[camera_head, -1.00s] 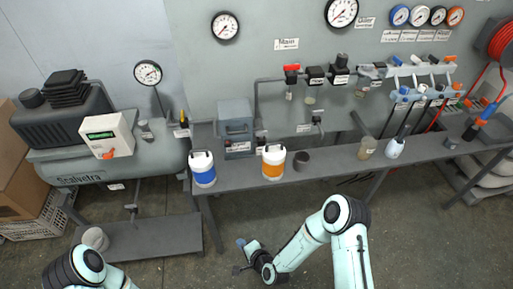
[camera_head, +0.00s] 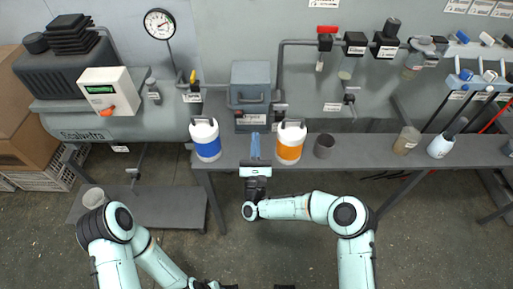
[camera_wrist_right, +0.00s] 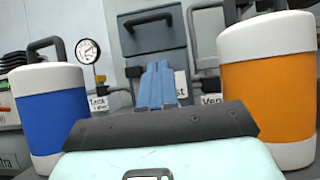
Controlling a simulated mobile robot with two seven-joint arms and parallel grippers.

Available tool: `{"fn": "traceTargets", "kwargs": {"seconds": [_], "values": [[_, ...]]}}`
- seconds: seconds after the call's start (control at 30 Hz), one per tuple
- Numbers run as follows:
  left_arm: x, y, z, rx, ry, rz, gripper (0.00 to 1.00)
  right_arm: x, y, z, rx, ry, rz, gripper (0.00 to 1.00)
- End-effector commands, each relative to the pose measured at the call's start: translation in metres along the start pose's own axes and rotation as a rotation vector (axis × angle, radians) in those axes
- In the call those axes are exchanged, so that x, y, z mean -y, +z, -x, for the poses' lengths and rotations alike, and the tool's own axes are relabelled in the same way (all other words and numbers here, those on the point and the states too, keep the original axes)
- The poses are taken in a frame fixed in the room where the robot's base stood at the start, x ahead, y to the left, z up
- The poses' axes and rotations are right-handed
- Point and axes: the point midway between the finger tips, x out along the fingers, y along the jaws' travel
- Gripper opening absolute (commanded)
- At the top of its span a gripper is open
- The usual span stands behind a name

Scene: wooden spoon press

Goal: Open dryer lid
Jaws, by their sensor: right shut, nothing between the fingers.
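A grey box-shaped unit (camera_head: 250,88) with a lid and a dark handle (camera_head: 249,97) on its front stands at the back of the bench, and the lid looks closed. I take it as the dryer. It also shows in the right wrist view (camera_wrist_right: 153,60), with the handle (camera_wrist_right: 148,19) at the top. My right gripper (camera_head: 255,137) has its blue fingers shut together and empty. It is in front of and below the handle, apart from it, between two jugs. The fingers also show in the right wrist view (camera_wrist_right: 156,68). My left arm lies at lower left; its fingers are out of frame.
A blue-and-white jug (camera_head: 206,140) stands left of my right gripper and an orange-and-white jug (camera_head: 290,143) close on its right. A dark cup (camera_head: 324,146) is farther right. Pipes with valves (camera_head: 326,40) run along the wall. The bench (camera_head: 370,150) has bare room right of the cup.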

Motion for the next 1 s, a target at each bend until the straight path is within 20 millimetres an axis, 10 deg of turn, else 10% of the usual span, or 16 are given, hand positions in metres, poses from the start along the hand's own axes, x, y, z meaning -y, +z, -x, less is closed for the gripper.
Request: {"fn": "traceTargets", "kwargs": {"seconds": [0.4,1.0], "values": [[-0.002,0.010,0.006,0.027,0.001,-0.002,0.43,0.000,0.019,-0.071,0.000,0.002,0.003,0.00],[-0.003,0.013,0.007,0.036,0.001,-0.003,0.43,0.000,0.027,-0.080,-0.002,0.003,0.005,0.00]]}}
